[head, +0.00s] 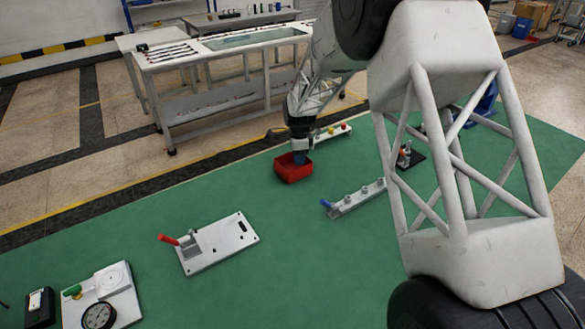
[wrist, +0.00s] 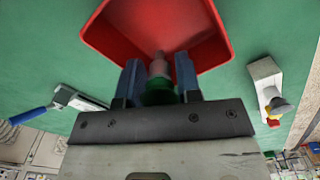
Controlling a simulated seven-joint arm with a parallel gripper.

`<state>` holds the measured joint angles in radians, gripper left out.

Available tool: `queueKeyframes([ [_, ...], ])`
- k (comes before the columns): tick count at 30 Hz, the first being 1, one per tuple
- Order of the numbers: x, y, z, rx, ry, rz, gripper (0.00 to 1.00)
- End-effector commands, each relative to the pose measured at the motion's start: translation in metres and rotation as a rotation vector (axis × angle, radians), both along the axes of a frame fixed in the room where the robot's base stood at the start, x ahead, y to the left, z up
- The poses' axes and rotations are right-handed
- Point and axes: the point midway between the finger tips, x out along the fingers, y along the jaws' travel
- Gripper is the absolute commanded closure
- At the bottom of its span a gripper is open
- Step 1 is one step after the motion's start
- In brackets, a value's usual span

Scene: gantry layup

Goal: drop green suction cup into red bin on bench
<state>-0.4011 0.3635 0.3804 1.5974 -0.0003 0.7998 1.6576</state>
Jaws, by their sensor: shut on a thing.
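The red bin (head: 292,174) stands on the green bench top (head: 130,222) in the head view, with my gripper (head: 299,156) right over it. In the wrist view the red bin (wrist: 215,50) lies just beyond my blue fingertips (wrist: 158,72). In the head view the cup cannot be made out.
A rail with a blue handle (head: 355,198) lies right of the bin. A strip with coloured knobs (head: 333,132) lies behind it. A white plate with a red-handled clamp (head: 218,244) lies front left, and a dial gauge plate (head: 103,298) further left. Bench between them is clear.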

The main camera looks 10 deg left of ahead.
Motion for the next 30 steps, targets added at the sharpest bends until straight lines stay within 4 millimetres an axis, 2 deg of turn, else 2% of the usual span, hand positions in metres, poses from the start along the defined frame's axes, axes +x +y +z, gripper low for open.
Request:
queueKeyframes([
  [6,0.000,0.000,-0.012,0.000,0.000,0.000,0.98],
  [17,0.000,0.000,-0.015,0.000,0.000,0.000,0.98],
  [18,0.000,0.000,-0.015,0.000,0.000,0.000,0.67],
  [21,0.000,0.000,-0.015,0.000,0.000,0.000,0.51],
  [24,0.000,0.000,-0.014,0.000,0.000,0.000,0.38],
  [30,0.000,0.000,-0.014,0.000,0.000,0.000,0.38],
])
